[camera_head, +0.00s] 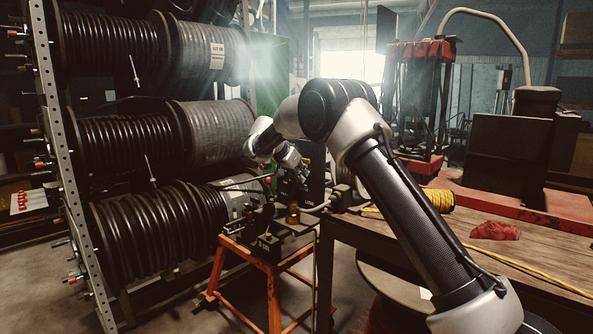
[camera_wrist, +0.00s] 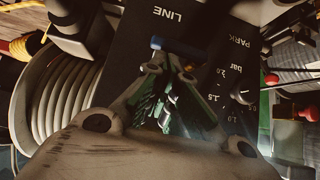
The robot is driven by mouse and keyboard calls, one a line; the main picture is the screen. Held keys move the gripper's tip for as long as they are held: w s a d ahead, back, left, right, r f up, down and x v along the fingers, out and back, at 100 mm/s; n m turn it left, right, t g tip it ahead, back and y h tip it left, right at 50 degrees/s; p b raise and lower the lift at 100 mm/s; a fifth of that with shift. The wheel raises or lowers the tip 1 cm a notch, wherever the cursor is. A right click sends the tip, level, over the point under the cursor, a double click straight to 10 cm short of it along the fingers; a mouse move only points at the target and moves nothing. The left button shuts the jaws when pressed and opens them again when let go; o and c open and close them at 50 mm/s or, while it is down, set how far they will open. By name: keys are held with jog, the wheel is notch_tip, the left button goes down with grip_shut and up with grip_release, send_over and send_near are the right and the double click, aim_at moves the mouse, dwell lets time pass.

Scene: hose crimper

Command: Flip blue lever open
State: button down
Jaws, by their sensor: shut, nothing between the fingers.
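The blue lever (camera_wrist: 157,43) shows as a small blue piece in the wrist view, just beyond my fingertips, on a black panel (camera_wrist: 215,50) lettered LINE and PARK. Part of the lever may be hidden by the fingers; I cannot tell whether they touch it. My gripper (camera_wrist: 169,72) is shut and empty, pointing at the panel. In the head view my gripper (camera_head: 299,170) is in front of the black crimper housing (camera_head: 313,178), and the lever cannot be made out there.
The panel has a scale marked bar, and a red knob (camera_wrist: 270,79) is to its right. A coiled pale hose (camera_wrist: 62,105) is at left. An orange stand (camera_head: 272,290) carries dark parts beside a wooden bench (camera_head: 540,255). Hose reels (camera_head: 150,235) fill the left rack.

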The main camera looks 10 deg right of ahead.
jog(key=shift+w+d+f, duration=0.1)
jog(key=shift+f, duration=0.05)
jog(key=shift+s+d+f+m+t+y, duration=0.3)
jog(key=shift+s+f+m+t, duration=0.1)
jog(key=shift+t, duration=0.3)
dwell(0.5)
jog(key=shift+s+d+f+t+y, duration=0.1)
jog(key=shift+s+f+t+y, duration=0.05)
jog(key=shift+f+t+y, duration=0.2)
jog(key=f, duration=0.3)
jog(key=shift+s+d+f, duration=0.2)
jog(key=shift+s+d, duration=0.05)
jog(key=shift+s, duration=0.1)
jog(key=shift+w+f, duration=0.1)
jog(key=shift+f, duration=0.65)
jog(key=shift+w+a+f, duration=0.25)
jog(key=shift+w+f, duration=0.05)
jog(key=shift+f, duration=0.4)
jog(key=shift+r, duration=0.1)
dwell(0.3)
